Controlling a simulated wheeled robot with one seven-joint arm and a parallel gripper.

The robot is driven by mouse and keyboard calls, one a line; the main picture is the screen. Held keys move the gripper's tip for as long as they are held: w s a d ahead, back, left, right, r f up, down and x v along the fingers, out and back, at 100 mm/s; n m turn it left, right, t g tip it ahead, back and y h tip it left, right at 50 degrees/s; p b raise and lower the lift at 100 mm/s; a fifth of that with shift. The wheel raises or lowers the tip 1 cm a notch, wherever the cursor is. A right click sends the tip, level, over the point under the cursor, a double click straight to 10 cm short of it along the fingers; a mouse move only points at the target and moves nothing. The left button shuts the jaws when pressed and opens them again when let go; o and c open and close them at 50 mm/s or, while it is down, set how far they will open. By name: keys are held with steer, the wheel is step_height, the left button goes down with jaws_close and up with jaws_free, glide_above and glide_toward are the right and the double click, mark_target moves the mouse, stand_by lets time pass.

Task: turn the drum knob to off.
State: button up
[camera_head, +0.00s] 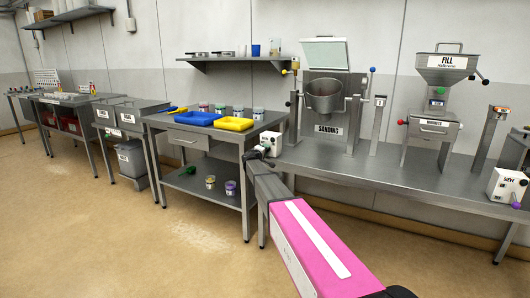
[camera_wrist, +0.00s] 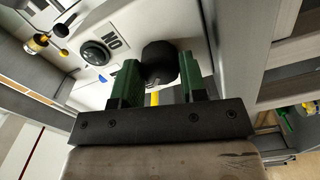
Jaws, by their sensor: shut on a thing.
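A white control box (camera_head: 269,138) stands at the left end of the long steel bench, and my gripper (camera_head: 260,156) reaches its front. In the wrist view the two green fingers of my gripper (camera_wrist: 158,72) are shut on a black knob (camera_wrist: 160,55) on the white panel (camera_wrist: 125,25). A yellow strip shows below the knob, between the fingers. The panel has an "ON" label (camera_wrist: 111,43) and a round dark dial (camera_wrist: 95,53) left of the knob. I cannot read which word the held knob points to.
The sanding drum machine (camera_head: 325,95) stands behind the box, with the fill hopper (camera_head: 447,62) to its right. Another white box (camera_head: 507,187) sits at the bench's right end. A side table with blue and yellow trays (camera_head: 235,124) is on the left.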

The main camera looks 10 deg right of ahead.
stand_by(0.3)
steer(key=o, duration=0.9)
steer(key=shift+o, duration=0.2)
steer(key=v, duration=1)
steer(key=shift+s+a, duration=0.25)
steer(key=shift+s, duration=0.05)
steer(key=s+d+f+m+g+y, duration=0.1)
steer(key=s+d+f+m+g, duration=0.15)
steer(key=s+f, duration=0.4)
steer(key=s+d+f+m+g, duration=0.1)
steer(key=s+d+f+g, duration=0.25)
steer(key=s, duration=0.55)
steer(key=s+d+f+m+g+y, duration=0.1)
steer(key=s+d+f+m+g, duration=0.2)
steer(key=s, duration=0.5)
steer(key=s+a+f+g+y, duration=0.1)
steer(key=s+f+y, duration=0.3)
steer(key=s, duration=0.8)
steer(key=s+a+f+m+g+y, duration=0.1)
steer(key=s+f+g+y, duration=0.3)
steer(key=s, duration=0.9)
steer(key=shift+a+f+g+y, duration=0.25)
steer(key=shift+f+g+y, duration=0.05)
steer(key=shift+f, duration=0.05)
